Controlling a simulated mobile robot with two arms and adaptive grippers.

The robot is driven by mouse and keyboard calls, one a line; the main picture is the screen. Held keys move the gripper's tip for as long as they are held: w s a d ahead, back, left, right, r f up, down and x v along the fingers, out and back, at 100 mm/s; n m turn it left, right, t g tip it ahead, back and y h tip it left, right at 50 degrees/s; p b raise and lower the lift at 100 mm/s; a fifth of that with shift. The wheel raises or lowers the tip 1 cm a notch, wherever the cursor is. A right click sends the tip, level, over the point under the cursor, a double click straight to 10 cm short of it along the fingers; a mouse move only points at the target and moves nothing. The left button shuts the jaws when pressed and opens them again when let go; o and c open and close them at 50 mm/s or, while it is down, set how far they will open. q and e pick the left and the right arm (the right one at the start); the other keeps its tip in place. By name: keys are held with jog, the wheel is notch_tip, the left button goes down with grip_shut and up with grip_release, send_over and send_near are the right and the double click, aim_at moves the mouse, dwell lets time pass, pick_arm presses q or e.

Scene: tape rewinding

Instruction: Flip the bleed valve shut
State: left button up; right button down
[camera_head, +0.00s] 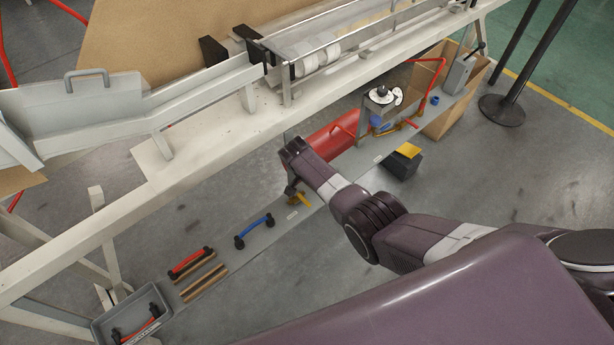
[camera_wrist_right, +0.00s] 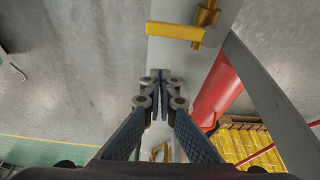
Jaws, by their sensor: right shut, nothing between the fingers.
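A yellow valve lever (camera_wrist_right: 175,30) on a brass valve body (camera_wrist_right: 207,14) shows at the top of the right wrist view, lying crosswise on a pale grey strip. This yellow lever also shows in the head view (camera_head: 302,200), just beside the end of my right arm. I cannot tell whether this is the bleed valve or whether it is open. My right gripper (camera_wrist_right: 160,78) is shut and empty, with its fingertips apart from the lever in the wrist picture. In the head view my right gripper (camera_head: 291,188) is mostly hidden by its own wrist.
A blue handle (camera_head: 255,231) and a red handle (camera_head: 187,262) lie along the grey strip. A grey bin (camera_head: 160,301) stands at lower left. A red cylinder (camera_head: 335,137) is behind my wrist. The white frame beam (camera_head: 130,205) runs above the strip. A black-and-yellow box (camera_head: 402,162) stands to the right.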

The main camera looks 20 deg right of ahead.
jog(key=p+v, duration=0.1)
jog(key=v, duration=0.8)
jog(key=shift+a, duration=0.2)
jog(key=shift+r, duration=0.1)
